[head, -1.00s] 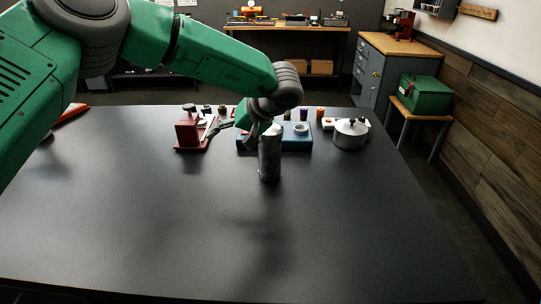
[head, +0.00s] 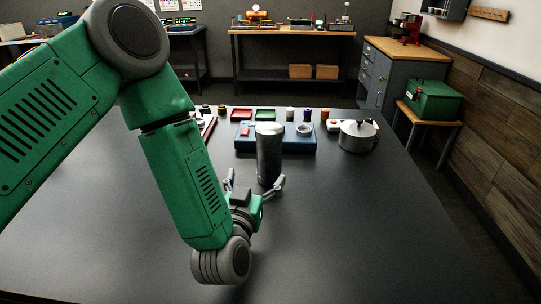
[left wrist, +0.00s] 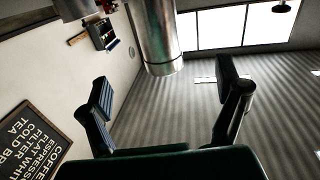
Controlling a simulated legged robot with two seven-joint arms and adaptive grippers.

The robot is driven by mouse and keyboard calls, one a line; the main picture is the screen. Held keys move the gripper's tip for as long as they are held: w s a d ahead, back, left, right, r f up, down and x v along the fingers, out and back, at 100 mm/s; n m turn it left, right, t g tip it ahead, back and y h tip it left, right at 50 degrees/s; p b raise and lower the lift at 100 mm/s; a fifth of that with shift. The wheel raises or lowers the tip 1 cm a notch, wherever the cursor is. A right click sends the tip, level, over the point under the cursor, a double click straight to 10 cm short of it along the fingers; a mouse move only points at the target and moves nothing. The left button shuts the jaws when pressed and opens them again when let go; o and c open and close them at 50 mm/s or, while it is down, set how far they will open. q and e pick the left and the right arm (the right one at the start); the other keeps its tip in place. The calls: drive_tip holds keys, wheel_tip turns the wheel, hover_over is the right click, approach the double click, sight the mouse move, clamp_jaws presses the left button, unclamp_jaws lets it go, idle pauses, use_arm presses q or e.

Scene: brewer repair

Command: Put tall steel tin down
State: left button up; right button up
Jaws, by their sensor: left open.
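The tall steel tin (head: 269,155) stands upright on the dark table, in front of the blue tray. It also shows in the left wrist view (left wrist: 155,35), at the top, beyond the fingers. My left gripper (head: 254,182) is low over the table on the near side of the tin. Its two fingers are spread wide and nothing is between them in the left wrist view (left wrist: 162,85). In the head view the fingertips overlap the region around the tin's foot; I see no grip on it. My right gripper is not in view.
Behind the tin is a blue tray (head: 244,147) with small parts. A lidded steel pot (head: 358,136) stands to its right. A red-based item (head: 208,127) is partly hidden behind my left arm. Small red and green trays lie farther back. The near and right table surface (head: 380,230) is clear.

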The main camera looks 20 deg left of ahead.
sight(265, 154)
use_arm(q)
drive_tip(key=w, duration=0.5)
drive_tip(key=w+a, duration=0.1)
drive_tip(key=w, duration=0.1)
drive_tip(key=shift+w+p, duration=0.3)
drive_tip(key=shift+p, duration=0.05)
drive_tip(key=w, duration=0.2)
drive_tip(key=w+f, duration=0.1)
drive_tip(key=w, duration=0.2)
drive_tip(key=shift+w+a+p, duration=0.1)
drive_tip(key=shift+a+p, duration=0.05)
drive_tip(key=shift+p, duration=0.25)
drive_tip(key=shift+r, duration=0.1)
drive_tip(key=c, duration=1.6)
